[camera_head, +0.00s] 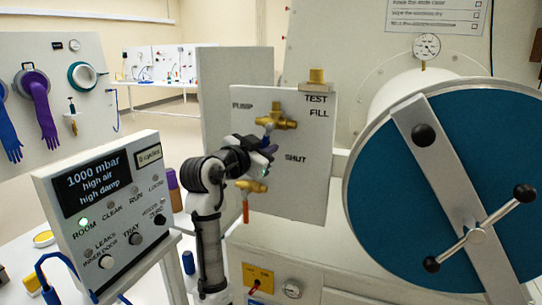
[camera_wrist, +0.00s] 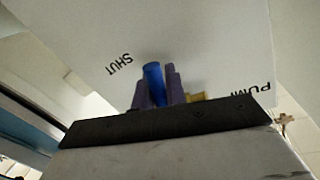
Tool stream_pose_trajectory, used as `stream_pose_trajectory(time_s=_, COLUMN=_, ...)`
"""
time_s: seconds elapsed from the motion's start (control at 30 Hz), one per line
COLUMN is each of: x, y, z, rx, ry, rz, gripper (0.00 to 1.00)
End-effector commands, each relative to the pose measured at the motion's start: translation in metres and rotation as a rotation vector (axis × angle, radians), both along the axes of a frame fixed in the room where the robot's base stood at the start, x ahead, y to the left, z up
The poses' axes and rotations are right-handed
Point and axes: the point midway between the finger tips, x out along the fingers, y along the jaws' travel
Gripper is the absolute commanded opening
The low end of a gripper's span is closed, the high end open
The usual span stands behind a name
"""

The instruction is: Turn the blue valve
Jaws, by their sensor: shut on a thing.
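The blue valve's brass body (camera_head: 277,119) sits on the upper part of a white panel marked PUMP, TEST, FILL and SHUT. My gripper (camera_head: 266,150) is in front of the panel just below this brass body. In the wrist view the blue valve handle (camera_wrist: 153,82) stands between the purple-grey fingers of my gripper (camera_wrist: 157,90), which are shut on it. The SHUT and PUMP labels show on either side of it. In the head view my gripper and wrist hide most of the handle, so its exact angle is unclear.
A second brass valve with an orange handle (camera_head: 245,210) is lower on the panel, close under my wrist. A large round blue door (camera_head: 380,190) with a crossbar is at right. A control box (camera_head: 105,205) reading 1000 mbar stands at left.

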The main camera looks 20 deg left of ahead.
Motion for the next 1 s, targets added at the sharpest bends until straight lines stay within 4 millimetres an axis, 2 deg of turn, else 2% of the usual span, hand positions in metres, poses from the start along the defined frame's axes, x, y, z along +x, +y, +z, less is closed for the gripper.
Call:
stream_pose_trajectory(time_s=0.5, x=0.001, y=0.024, z=0.014, rx=0.466, ry=-0.016, rz=0.0, gripper=0.0)
stream_pose_trajectory(time_s=0.7, x=0.001, y=0.03, z=0.02, rx=0.592, ry=-0.021, rz=0.002, gripper=0.0)
stream_pose_trajectory(time_s=1.0, x=0.001, y=0.033, z=0.024, rx=0.691, ry=-0.024, rz=0.001, gripper=0.0)
